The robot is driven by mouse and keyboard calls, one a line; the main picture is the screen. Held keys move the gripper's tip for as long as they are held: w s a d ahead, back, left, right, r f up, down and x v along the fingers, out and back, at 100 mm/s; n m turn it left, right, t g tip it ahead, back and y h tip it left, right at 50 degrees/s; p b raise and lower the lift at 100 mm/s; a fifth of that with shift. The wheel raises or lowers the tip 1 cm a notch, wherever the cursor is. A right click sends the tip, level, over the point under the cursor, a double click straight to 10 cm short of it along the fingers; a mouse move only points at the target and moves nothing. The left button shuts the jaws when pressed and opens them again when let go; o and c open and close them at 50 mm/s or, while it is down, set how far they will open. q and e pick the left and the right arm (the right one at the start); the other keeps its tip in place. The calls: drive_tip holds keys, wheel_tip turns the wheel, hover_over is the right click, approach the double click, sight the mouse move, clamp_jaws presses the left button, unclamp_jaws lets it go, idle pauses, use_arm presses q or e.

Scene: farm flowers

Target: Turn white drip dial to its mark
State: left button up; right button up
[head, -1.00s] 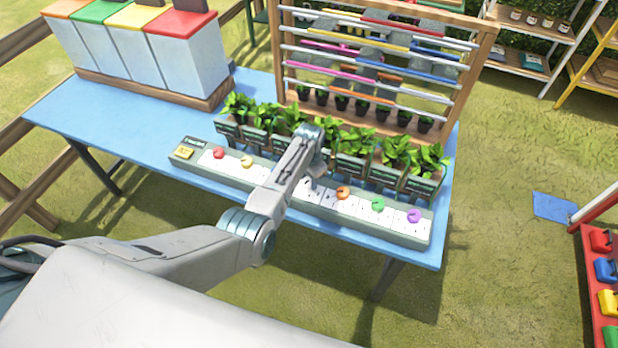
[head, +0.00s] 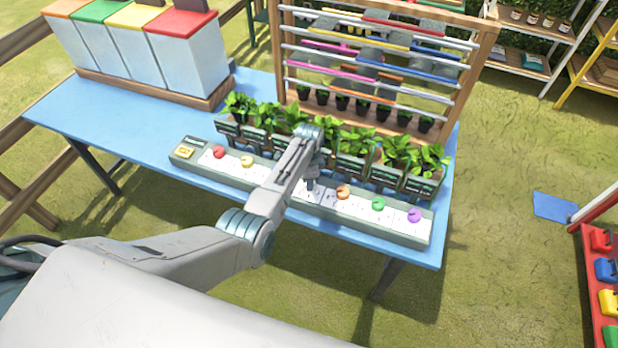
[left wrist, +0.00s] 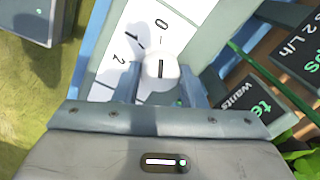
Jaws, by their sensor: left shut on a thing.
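The white drip dial (left wrist: 160,69) sits on its white scale plate (left wrist: 180,12) in the left wrist view, with a dark pointer line on its top. The numbers 0, 1 and 2 show on the plate beside it. My left gripper (left wrist: 159,88) is shut on the dial, a finger on either side. In the head view my left gripper (head: 312,180) reaches down onto the long grey dial panel (head: 240,179), and my arm hides the white dial there. Part of the scale is hidden by the gripper. My right gripper is not in view.
Red (head: 219,152), yellow (head: 247,161), orange (head: 343,192), green (head: 378,204) and purple (head: 415,215) dials share the panel. Potted plants with dark signs (head: 420,186) stand close behind it. A blue table (head: 110,122) carries everything, with free room at its left.

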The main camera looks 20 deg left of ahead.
use_arm(q)
drive_tip(key=shift+w+r, duration=0.1)
idle(0.3)
drive_tip(key=o, duration=1)
drive_tip(key=shift+r+b, duration=1.4)
drive_tip(key=shift+r, duration=4)
drive_tip(key=shift+s+f, duration=0.1)
drive_tip(key=shift+s, duration=0.1)
